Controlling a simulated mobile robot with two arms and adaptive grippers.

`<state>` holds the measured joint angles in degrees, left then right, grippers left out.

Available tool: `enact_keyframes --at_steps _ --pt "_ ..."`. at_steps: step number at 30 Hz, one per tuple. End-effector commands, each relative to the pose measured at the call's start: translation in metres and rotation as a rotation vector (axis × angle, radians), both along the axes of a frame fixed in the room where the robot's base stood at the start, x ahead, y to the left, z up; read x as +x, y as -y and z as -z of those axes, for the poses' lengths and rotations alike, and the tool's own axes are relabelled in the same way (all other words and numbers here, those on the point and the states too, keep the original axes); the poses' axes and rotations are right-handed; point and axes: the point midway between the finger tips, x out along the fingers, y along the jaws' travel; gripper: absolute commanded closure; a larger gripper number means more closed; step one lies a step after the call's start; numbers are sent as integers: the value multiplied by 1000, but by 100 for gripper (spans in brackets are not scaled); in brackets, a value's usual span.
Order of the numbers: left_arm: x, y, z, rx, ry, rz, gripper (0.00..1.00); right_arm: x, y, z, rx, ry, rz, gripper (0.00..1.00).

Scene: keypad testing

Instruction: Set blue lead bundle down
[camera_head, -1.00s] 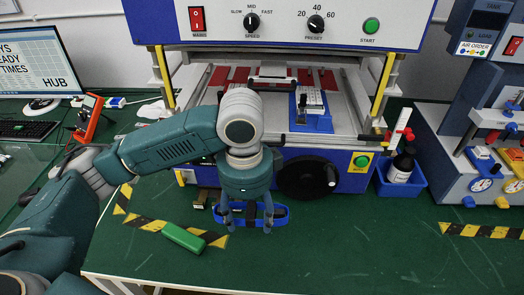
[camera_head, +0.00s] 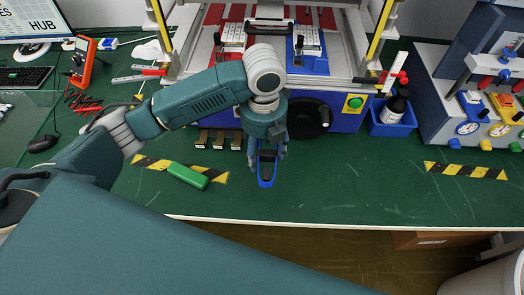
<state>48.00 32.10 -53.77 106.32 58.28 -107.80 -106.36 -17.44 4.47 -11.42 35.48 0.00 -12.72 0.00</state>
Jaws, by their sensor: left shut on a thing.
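The blue lead bundle (camera_head: 267,180) is a narrow blue loop with a dark middle, in front of the blue machine. My left gripper (camera_head: 267,152) points down from above and is shut on the blue lead bundle, at the end farther from me. The bundle's long side now runs toward me. Its far end is partly hidden by the gripper. I cannot tell whether the bundle touches the green table (camera_head: 350,190). My right gripper is not in view.
A green block (camera_head: 188,176) lies left of the bundle by striped tape. Several brass-coloured pieces (camera_head: 219,141) sit behind it. The machine's black handwheel (camera_head: 308,117) is close at the right. The table right of the bundle is clear up to more striped tape (camera_head: 465,171).

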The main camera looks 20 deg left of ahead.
Motion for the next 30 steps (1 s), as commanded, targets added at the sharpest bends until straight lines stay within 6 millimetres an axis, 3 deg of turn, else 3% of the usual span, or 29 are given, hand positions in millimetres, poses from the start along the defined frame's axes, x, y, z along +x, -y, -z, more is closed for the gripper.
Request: enact_keyframes --at_steps 6,12,17,24,30 --pt "-2 0 60 2 -6 -3 69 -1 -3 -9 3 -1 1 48" --pt "-1 0 101 1 -1 -2 69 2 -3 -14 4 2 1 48" --pt "0 0 114 -1 1 -2 69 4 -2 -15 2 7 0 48" --pt "-1 0 148 0 -2 -3 69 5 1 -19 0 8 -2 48" --pt "0 0 156 0 3 -1 69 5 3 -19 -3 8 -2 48"
